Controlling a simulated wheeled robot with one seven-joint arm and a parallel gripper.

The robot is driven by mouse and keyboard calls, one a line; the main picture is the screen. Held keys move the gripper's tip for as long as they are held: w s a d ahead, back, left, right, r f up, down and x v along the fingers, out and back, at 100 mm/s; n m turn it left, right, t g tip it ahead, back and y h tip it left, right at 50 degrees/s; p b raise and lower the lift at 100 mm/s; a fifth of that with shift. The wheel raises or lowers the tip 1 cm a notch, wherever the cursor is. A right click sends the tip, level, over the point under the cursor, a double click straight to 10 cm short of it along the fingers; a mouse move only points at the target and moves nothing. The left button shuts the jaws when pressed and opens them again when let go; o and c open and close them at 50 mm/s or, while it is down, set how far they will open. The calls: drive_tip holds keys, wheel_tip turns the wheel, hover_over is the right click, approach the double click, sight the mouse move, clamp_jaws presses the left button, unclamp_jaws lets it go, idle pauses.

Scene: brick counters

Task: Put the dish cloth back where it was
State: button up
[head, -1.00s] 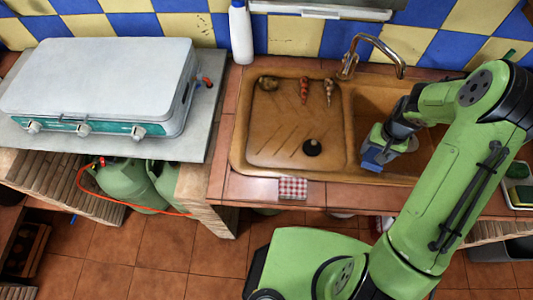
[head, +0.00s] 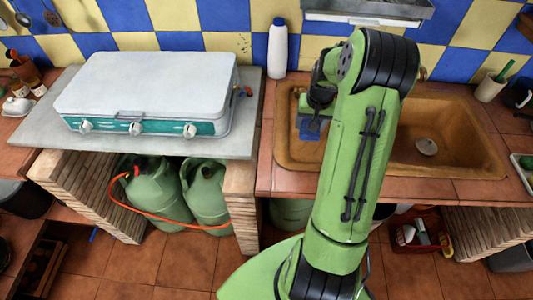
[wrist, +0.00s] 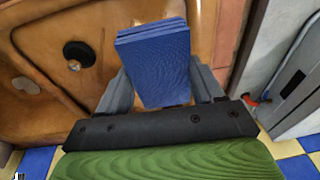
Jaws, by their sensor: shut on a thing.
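A blue folded cloth (wrist: 155,65), which I take as the dish cloth, is held between the two grey fingers of my gripper (wrist: 160,88) in the wrist view. In the head view its blue edge (head: 310,130) shows just below my gripper (head: 318,108), left of my green arm. My gripper is shut on the cloth and is above the left, drainboard part of the brown sink (head: 284,150). The cloth appears held clear of the surface. My arm hides much of the sink's middle.
A white camping stove (head: 150,85) stands on a grey slab at left. A white bottle (head: 277,50) stands behind the counter's edge of the sink, by the tiled wall. Green gas bottles (head: 205,190) are below. The right basin (head: 455,135) looks empty. A cup (head: 490,88) stands at right.

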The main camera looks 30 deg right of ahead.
sight(305, 147)
wheel_tip(305, 147, down, 10)
drive_tip(key=shift+f+b, duration=0.2)
drive_tip(key=shift+b, duration=0.55)
drive_tip(key=o, duration=1.4)
drive_tip(key=shift+r, duration=0.1)
drive_tip(key=shift+s+d, duration=0.1)
